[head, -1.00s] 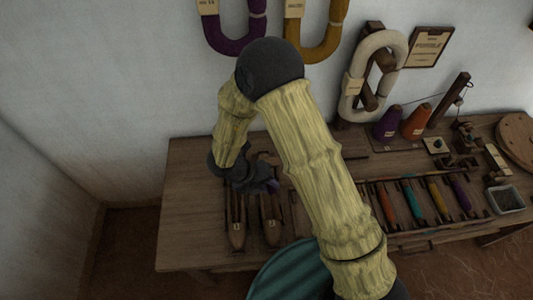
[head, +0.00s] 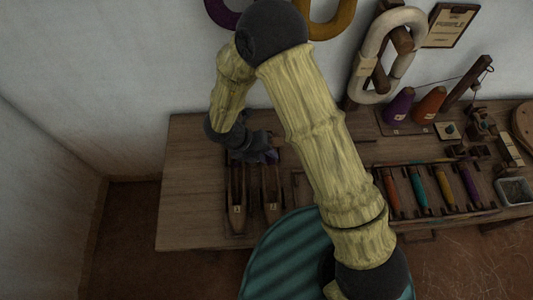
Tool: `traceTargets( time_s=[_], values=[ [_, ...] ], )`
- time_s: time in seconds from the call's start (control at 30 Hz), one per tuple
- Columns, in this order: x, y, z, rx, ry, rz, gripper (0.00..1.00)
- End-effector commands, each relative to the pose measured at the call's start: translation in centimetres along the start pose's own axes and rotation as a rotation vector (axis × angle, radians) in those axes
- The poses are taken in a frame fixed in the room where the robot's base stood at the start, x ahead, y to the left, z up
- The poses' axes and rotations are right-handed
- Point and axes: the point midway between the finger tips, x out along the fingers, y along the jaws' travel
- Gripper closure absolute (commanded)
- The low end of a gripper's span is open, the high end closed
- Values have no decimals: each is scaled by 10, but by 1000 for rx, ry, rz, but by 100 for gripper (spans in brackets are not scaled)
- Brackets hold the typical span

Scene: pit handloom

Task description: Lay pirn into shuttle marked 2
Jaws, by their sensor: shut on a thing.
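Two wooden shuttles lie side by side on the left part of the bench, the left shuttle (head: 237,190) and the right shuttle (head: 271,190). Each has a small pale number tag near its front end, too small to read surely. My gripper (head: 264,157) is at the back ends of the shuttles, by the right one. It is shut on a dark purple pirn (head: 271,156). Most of the pirn is hidden by the dark fingers, and I cannot tell whether it touches the shuttle.
A rack (head: 436,213) with orange, teal, yellow and purple pirns sits on the right of the bench (head: 198,215). Purple (head: 398,106) and orange cones (head: 430,105) and a white hank (head: 388,55) stand behind. The bench's left end is clear.

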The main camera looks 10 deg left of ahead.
Motion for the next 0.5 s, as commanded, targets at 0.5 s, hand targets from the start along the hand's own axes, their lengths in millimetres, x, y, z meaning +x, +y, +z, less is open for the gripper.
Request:
traceTargets(
  time_s=[0.5],
  values=[
    [37,26,0,-2,-2,0,98]
  ],
)
